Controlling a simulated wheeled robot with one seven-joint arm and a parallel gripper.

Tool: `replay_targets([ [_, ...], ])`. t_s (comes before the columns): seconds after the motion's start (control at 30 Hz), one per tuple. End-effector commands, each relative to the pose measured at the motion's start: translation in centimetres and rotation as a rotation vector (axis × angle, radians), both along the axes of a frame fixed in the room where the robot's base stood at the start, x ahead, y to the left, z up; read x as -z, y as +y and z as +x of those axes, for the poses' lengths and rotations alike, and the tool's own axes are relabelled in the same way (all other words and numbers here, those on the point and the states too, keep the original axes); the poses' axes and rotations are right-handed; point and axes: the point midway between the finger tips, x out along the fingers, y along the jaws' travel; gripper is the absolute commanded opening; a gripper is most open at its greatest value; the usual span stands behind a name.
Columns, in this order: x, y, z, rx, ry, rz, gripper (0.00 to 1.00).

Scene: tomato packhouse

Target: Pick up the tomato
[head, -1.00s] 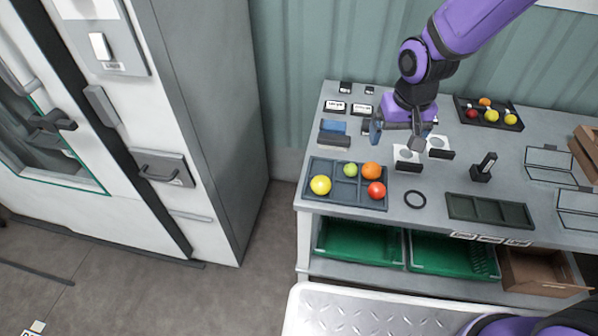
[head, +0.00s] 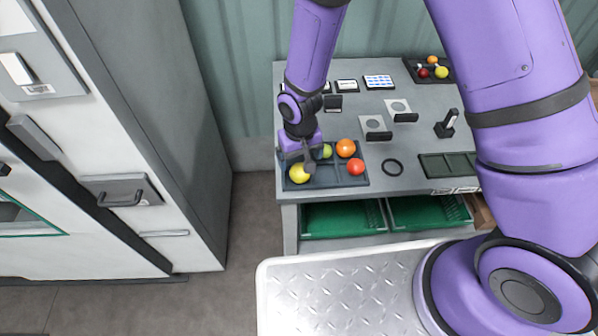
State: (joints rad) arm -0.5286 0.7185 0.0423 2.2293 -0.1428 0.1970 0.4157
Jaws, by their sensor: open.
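A dark compartment tray (head: 327,181) stands at the front left of the grey table. In it are a yellow tomato (head: 299,173) at the front left, a green tomato (head: 325,151) at the back, an orange tomato (head: 346,148) at the back right and a red tomato (head: 356,166) at the front right. My gripper (head: 298,160) is open and points down over the tray's left part, just behind the yellow tomato and left of the green one.
A second tray (head: 413,72) with several small fruits lies at the back right. Green crates (head: 342,219) sit below the table.

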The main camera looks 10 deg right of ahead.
Motion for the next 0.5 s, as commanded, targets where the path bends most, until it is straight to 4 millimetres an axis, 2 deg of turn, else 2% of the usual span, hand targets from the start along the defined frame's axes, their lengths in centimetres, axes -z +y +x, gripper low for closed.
replay_targets([
  [0.17, 0.9, 0.0, 0.0, -0.001, 0.000, 0.000, 0.92],
  [0.5, 4.9, 0.1, -0.2, -0.001, 0.001, 0.000, 0.92],
])
